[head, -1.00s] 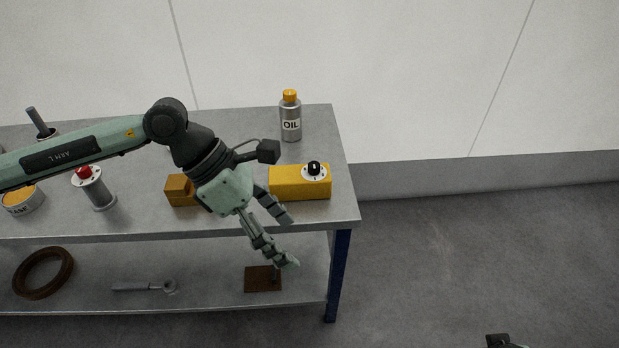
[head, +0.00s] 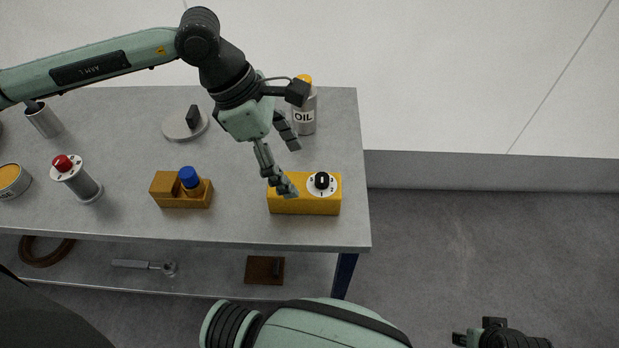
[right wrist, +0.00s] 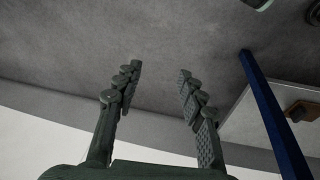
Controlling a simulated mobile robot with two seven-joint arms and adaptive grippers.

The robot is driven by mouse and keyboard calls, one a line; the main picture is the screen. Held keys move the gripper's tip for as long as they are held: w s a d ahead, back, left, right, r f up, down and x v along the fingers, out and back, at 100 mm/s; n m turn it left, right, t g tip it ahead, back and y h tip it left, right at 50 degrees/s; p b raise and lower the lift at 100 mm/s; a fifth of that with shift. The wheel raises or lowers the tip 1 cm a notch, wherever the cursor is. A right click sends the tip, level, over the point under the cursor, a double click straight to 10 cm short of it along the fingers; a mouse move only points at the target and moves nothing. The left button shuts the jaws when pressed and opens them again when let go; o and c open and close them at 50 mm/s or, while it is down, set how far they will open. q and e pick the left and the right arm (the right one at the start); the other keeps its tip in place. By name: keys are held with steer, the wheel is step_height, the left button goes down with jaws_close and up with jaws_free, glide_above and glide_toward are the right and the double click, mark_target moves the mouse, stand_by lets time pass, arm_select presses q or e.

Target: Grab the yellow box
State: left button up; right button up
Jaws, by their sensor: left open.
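The yellow box (head: 300,205) stands near the right front corner of the table's top, with a white dial and black knob on its top. My left gripper (head: 289,167) is open and empty, over the table just behind and left of the box. One of its fingers overlaps the box's left rear corner in the head view; I cannot tell whether it touches. My right gripper (right wrist: 158,72) is open and empty in the right wrist view, above the grey floor, away from the box.
The grey table (head: 240,215) also holds an oil bottle (head: 305,118) behind the box, an orange-brown block (head: 170,197) with a blue-capped part to its left, and a red-topped cylinder (head: 80,182). A lower shelf (head: 210,275) carries a brown plate (head: 262,270). Floor at right is clear.

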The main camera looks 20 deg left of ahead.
mark_target(303, 184)
arm_select(q)
steer(key=x, duration=0.6)
steer(key=shift+s+d+f+p, duration=0.15)
steer(key=shift+f+p, duration=0.15)
steer(key=shift+p, duration=0.05)
arm_select(e)
steer(key=shift+s+f, duration=0.15)
steer(key=shift+f, duration=0.7)
arm_select(q)
steer(key=c, duration=1.4)
steer(key=shift+r, duration=0.1)
steer(key=shift+c, duration=0.6)
steer(key=shift+r, duration=0.1)
